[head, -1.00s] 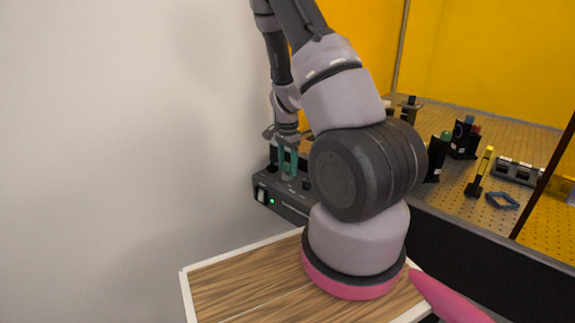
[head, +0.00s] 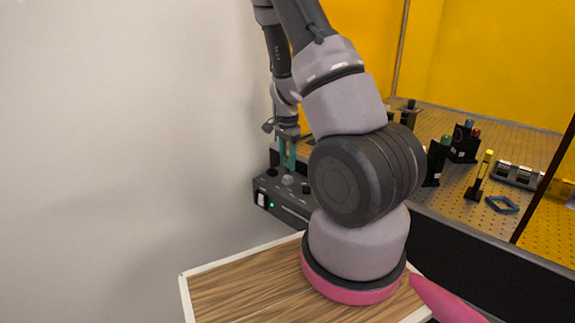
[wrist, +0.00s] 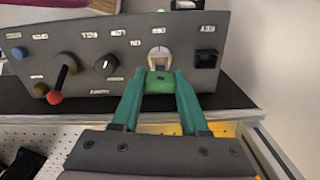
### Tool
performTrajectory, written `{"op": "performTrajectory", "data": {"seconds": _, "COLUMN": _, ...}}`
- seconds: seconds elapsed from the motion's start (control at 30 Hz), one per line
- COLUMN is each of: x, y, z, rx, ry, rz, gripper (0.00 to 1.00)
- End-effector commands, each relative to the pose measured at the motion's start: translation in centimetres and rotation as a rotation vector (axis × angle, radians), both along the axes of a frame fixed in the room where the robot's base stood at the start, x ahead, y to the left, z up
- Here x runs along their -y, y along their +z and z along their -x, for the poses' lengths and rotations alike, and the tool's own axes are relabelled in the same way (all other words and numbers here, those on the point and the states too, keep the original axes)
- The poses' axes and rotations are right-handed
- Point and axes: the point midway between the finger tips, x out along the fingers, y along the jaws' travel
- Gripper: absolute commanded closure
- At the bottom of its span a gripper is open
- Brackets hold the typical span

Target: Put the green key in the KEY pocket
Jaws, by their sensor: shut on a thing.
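My gripper (wrist: 160,92) has teal fingers shut on the green key (wrist: 159,82), of which a small green block shows between the fingertips in the wrist view. The key is in front of a pale round fitting (wrist: 158,56) on the grey control panel; I cannot tell whether they touch. To its right is a square black recess (wrist: 206,58). The small white labels are too blurred to read, so I cannot tell which place is KEY. In the head view my gripper (head: 288,164) is over the control box (head: 286,197), and the key cannot be made out.
The panel carries a red-tipped lever (wrist: 57,92), a black dial (wrist: 106,66) and a blue button (wrist: 19,53) left of the key. A white wall (head: 120,130) stands close on the left. An optical bench (head: 470,205) with several parts is at the right.

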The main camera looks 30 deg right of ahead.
Motion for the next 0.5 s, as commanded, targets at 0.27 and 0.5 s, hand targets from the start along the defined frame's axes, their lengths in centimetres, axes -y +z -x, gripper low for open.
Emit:
{"op": "performTrajectory", "data": {"seconds": 0.27, "x": 0.0, "y": 1.4, "z": 0.0, "rx": 0.001, "ry": 0.001, "rz": 0.000, "gripper": 1.00}}
{"op": "performTrajectory", "data": {"seconds": 0.5, "x": 0.0, "y": 2.5, "z": 0.0, "rx": 0.001, "ry": 0.000, "rz": 0.000, "gripper": 1.00}}
